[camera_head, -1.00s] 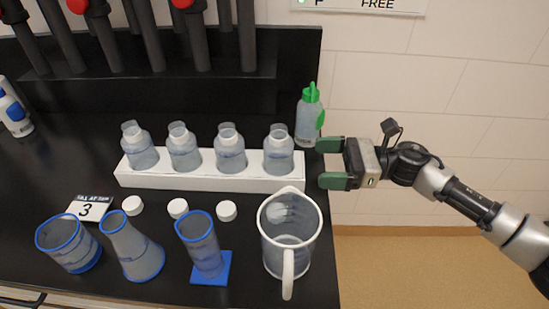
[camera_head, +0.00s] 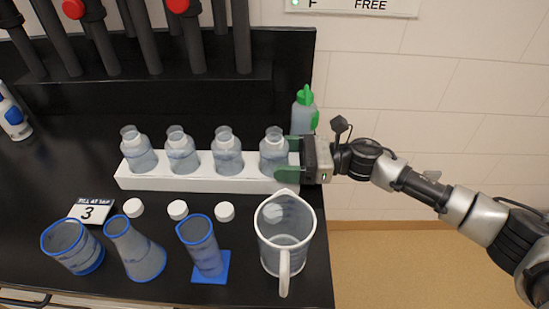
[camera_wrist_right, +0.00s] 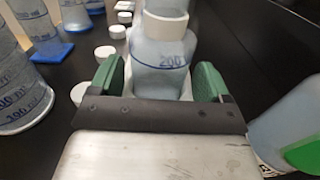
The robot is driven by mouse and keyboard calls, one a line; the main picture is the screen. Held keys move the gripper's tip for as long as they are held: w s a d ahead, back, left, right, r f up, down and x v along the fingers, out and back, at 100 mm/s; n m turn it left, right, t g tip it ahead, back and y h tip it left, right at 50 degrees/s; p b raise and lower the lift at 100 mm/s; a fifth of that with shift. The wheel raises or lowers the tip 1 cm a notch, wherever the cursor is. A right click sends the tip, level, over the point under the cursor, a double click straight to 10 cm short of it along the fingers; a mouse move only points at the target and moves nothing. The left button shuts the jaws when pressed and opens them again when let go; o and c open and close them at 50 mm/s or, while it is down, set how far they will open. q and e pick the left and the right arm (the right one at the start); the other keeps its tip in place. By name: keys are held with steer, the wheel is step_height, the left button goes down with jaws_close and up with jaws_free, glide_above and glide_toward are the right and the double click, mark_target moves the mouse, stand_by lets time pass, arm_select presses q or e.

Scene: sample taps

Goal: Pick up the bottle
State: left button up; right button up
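Several clear bottles stand in a row on a white rack (camera_head: 202,178). The rightmost bottle (camera_head: 274,152) is beside my right gripper (camera_head: 284,159). In the right wrist view that bottle (camera_wrist_right: 161,62), marked 200, stands upright between the two green fingers of the right gripper (camera_wrist_right: 163,80). The fingers are apart, one on each side, with a small gap showing at the sides; I see no clear grip. The other bottles are a left one (camera_head: 138,150), a second (camera_head: 182,151) and a third (camera_head: 228,152). My left gripper is not in view.
A green-capped squeeze bottle (camera_head: 304,112) stands just behind my right gripper. A clear jug (camera_head: 285,238), blue-rimmed vessels (camera_head: 203,246) and white caps (camera_head: 178,209) stand in front of the rack. Dark pipes (camera_head: 141,35) hang behind.

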steer(key=c, duration=0.7)
step_height(320, 180, up, 10)
steer(key=shift+r+b, duration=0.1)
steer(key=shift+b, duration=0.35)
